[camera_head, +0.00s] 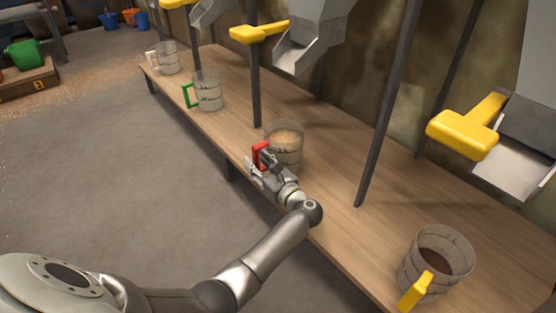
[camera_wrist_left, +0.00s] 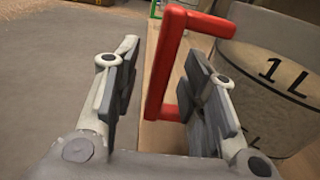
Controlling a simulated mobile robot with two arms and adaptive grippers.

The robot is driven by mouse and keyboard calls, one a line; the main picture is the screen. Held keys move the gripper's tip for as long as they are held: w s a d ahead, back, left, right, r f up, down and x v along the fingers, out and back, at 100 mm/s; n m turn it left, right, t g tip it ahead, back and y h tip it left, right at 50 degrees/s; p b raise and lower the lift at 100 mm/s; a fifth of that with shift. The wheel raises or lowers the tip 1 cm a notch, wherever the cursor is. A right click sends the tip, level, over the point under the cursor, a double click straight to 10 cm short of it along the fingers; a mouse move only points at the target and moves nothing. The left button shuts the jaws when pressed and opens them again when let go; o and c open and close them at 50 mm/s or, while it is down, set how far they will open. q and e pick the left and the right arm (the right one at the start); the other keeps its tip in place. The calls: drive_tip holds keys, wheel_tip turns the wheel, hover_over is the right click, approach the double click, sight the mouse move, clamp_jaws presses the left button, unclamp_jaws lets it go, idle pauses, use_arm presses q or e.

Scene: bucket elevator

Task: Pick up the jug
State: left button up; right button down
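The red-handled jug (camera_head: 285,146) is a clear measuring jug with pale contents, standing upright on the wooden bench. It also shows in the left wrist view (camera_wrist_left: 272,80), with a "1 L" mark. Its red handle (camera_wrist_left: 164,65) reaches between the fingers of my left gripper (camera_wrist_left: 162,92). The fingers are apart, and the handle is closer to the right finger; I cannot tell if they touch. In the head view my left gripper (camera_head: 262,170) is at the handle and partly hides the jug. My right gripper is not in view.
A green-handled jug (camera_head: 208,92) and a farther jug (camera_head: 169,58) stand at the back left. A yellow-handled jug (camera_head: 440,259) with dark contents stands front right. Metal chutes with yellow levers (camera_head: 464,134) and dark posts (camera_head: 388,105) rise above the bench (camera_head: 345,235).

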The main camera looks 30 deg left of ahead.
use_arm(q)
drive_tip(key=shift+x, duration=0.85)
drive_tip(key=shift+c, duration=0.5)
clamp_jaws()
drive_tip(key=shift+r, duration=0.1)
